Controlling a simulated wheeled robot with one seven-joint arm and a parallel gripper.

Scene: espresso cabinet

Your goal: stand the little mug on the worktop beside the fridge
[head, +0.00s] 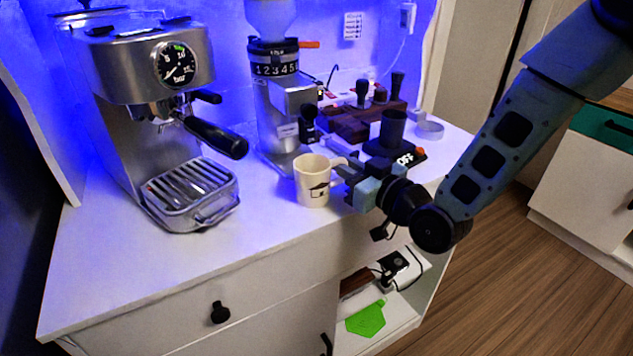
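The little mug (312,184) is cream with a small black house-like print. It is upright at the front middle of the espresso cabinet's white top (270,222), in front of the grinder. Its base looks to be on or just above that top; I cannot tell which. My gripper (346,176) comes in from the right and reaches the mug's handle side. The fingers are small and partly hidden there, so I cannot tell whether they are closed on the handle. No fridge can be made out in this view.
The espresso machine (150,75) stands left and the grinder (285,100) behind the mug. Another white cabinet (590,180) stands far right, across open wooden floor (505,270).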

